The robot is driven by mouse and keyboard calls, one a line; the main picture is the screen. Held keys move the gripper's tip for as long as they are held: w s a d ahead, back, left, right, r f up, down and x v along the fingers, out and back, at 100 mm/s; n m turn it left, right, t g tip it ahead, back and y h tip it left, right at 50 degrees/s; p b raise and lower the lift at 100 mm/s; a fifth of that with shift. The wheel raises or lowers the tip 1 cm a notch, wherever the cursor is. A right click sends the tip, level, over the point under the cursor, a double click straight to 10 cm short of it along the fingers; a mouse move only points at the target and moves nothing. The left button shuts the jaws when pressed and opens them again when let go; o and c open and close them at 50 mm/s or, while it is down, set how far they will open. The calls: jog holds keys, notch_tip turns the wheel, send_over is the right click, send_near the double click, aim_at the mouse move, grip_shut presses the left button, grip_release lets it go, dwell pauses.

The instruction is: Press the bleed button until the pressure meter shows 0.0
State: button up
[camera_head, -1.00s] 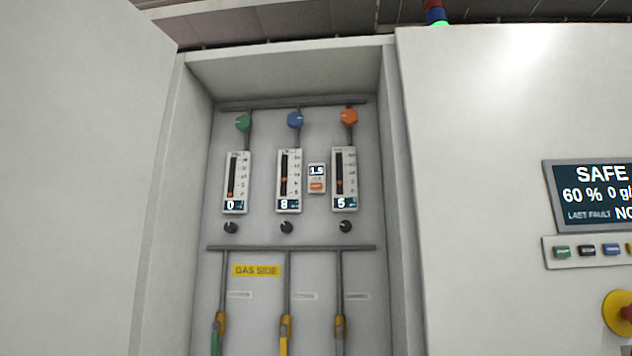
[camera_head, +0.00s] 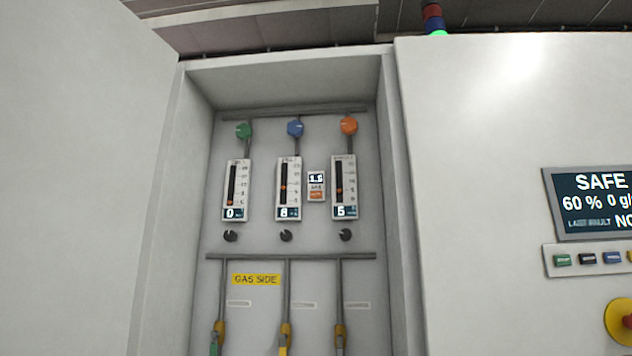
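The pressure meter (camera_head: 316,178) is a small white unit in the open cabinet, between the middle and right flow meters. Its dark display reads about 1.6, though the digits are small and blurred. An orange button (camera_head: 316,195) sits on the lower part of the same unit. Its lettering is too small to read, so I cannot confirm it is the bleed button. Nothing touches it or covers it. My gripper is not in view.
Three flow meters, left (camera_head: 235,190), middle (camera_head: 288,188) and right (camera_head: 343,187), flank the unit, with black knobs below. Green, blue and orange knobs sit above. The cabinet door (camera_head: 80,180) stands open at left. A "SAFE" screen (camera_head: 595,203) and yellow-red stop button (camera_head: 620,322) are at right.

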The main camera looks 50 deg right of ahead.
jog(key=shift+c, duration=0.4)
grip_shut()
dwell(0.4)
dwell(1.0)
